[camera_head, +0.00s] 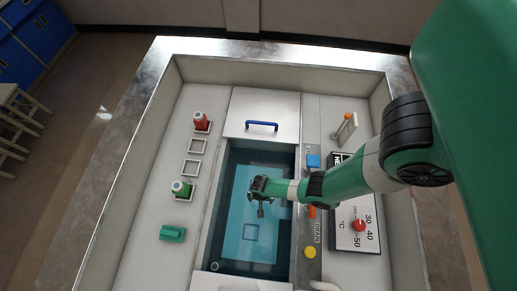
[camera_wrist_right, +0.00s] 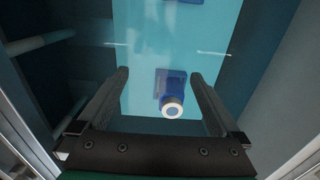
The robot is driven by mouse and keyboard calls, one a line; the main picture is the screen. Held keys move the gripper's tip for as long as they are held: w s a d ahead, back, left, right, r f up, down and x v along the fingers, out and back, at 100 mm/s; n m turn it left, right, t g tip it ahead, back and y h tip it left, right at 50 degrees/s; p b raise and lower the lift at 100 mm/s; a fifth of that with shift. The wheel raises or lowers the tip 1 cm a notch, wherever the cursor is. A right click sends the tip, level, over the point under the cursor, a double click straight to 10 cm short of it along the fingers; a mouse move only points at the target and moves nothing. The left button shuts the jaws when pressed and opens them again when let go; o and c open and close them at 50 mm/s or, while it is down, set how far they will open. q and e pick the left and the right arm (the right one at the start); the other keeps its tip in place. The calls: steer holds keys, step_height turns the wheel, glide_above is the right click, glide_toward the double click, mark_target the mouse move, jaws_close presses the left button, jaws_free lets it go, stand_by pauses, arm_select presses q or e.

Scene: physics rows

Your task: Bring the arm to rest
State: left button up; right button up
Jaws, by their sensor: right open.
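My right arm comes in from the right in the head view, and its green and black gripper (camera_head: 262,208) hangs over the water bath (camera_head: 235,215). In the right wrist view the gripper (camera_wrist_right: 159,76) is open with its two fingers apart. A blue bottle with a white ring-shaped top (camera_wrist_right: 172,105) shows between the fingers, lower in the bath; contact with the fingers does not show. In the head view I cannot make out this bottle under the gripper. My left gripper is in neither view.
A red bottle (camera_head: 201,121) and a green bottle (camera_head: 181,188) stand on the left ledge, with a green block (camera_head: 172,233). A lid with blue handle (camera_head: 262,125) is behind the bath. A dial with red knob (camera_head: 359,225) and yellow button (camera_head: 310,252) are right.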

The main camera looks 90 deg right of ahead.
steer(key=shift+r, duration=0.15)
step_height(320, 180, up, 10)
steer(key=p, duration=1)
